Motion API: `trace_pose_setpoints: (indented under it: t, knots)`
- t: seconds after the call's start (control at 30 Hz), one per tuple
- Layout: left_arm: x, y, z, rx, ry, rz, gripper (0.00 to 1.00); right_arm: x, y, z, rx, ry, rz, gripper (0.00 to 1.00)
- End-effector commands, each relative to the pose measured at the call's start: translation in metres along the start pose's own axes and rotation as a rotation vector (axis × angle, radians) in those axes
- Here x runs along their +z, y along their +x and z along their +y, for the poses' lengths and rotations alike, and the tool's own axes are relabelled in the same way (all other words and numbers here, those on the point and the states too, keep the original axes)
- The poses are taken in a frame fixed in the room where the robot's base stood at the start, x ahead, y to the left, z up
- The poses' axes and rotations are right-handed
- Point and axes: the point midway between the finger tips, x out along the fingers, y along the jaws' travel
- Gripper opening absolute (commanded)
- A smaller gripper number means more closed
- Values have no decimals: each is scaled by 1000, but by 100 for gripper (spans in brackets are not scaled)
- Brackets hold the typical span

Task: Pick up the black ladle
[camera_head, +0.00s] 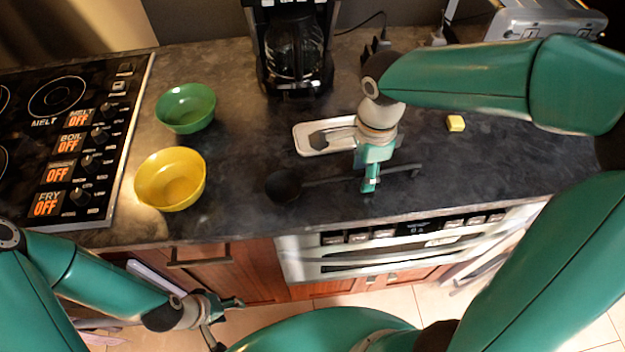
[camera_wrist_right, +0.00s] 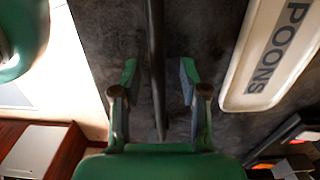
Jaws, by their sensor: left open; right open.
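The black ladle (camera_head: 285,186) lies on the dark counter, its bowl to the left and its handle running right toward the counter's front part. My right gripper (camera_head: 370,180) is over the handle, pointing down. In the right wrist view the ladle's handle (camera_wrist_right: 156,60) runs between the two open fingers of my right gripper (camera_wrist_right: 160,85), apart from both. The ladle's bowl is out of that view. My left gripper (camera_head: 222,318) is open and empty, low in front of the cabinets, far from the ladle.
A white spoon rest (camera_head: 310,146) marked "SPOONS" lies just behind the handle; it also shows in the right wrist view (camera_wrist_right: 272,50). The stove (camera_head: 75,140) is at left.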

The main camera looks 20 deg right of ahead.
Motion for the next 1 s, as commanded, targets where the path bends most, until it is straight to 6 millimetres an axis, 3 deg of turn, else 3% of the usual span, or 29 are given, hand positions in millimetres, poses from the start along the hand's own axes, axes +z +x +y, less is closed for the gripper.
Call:
trace_pose_setpoints:
  t: [0.27, 0.53, 1.0]
  knots:
    - [0, 0, 0, 0, 0, 0, 53, 0, 4, 0, 0, 0, 0, 44]
    - [0, 0, 0, 0, 0, 0, 53, 0, 3, 0, -1, 1, 0, 0]
    - [0, 0, 0, 0, 0, 0, 53, 0, 0, 0, -2, 0, 0, 0]
